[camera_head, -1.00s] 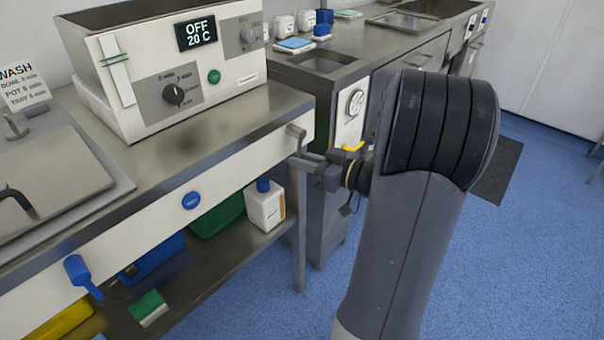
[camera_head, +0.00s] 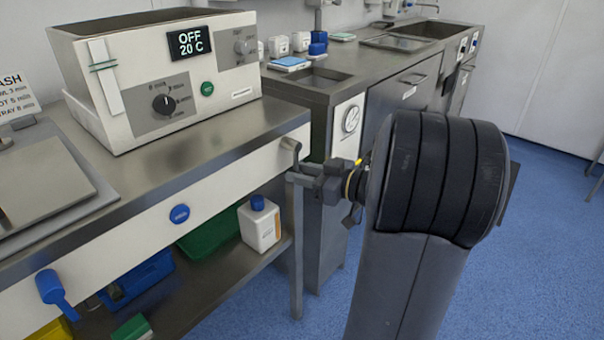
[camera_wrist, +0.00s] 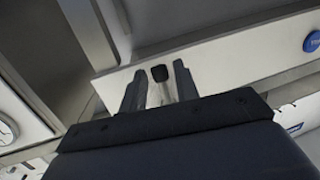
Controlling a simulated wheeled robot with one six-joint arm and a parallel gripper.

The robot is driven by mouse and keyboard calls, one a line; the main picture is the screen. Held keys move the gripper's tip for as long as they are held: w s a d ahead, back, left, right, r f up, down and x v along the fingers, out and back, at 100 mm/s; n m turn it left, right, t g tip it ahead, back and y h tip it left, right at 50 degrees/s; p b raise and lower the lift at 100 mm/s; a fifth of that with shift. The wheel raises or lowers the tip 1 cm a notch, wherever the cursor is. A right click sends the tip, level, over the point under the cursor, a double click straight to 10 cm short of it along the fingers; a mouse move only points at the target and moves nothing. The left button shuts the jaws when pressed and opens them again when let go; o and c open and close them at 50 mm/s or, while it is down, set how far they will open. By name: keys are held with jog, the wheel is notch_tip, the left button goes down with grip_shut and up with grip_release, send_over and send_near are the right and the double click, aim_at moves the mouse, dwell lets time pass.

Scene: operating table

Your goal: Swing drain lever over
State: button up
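A short grey lever (camera_head: 291,146) sticks out at the right end of the bench's pale front panel. In the wrist view its dark tip (camera_wrist: 160,73) and pale stem show between my fingers. My gripper (camera_head: 300,172) is at this lever, reaching in from the right. In the wrist view my gripper (camera_wrist: 157,85) is open, with one finger on each side of the lever and gaps visible. Whether a finger touches it I cannot tell. The large dark arm link hides part of my wrist in the head view.
A blue round button (camera_head: 179,214) and a blue handle (camera_head: 52,290) are on or below the front panel. A white bottle (camera_head: 260,228) is on the lower shelf. Blue floor lies free at right.

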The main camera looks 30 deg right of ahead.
jog(key=shift+o, duration=0.7)
jog(key=p+v, duration=0.1)
jog(key=v, duration=0.9)
jog(key=shift+s+d, duration=0.2)
jog(key=shift+s, duration=0.2)
jog(key=x, duration=1.1)
jog(key=shift+s+b, duration=0.1)
jog(key=shift+b, duration=0.4)
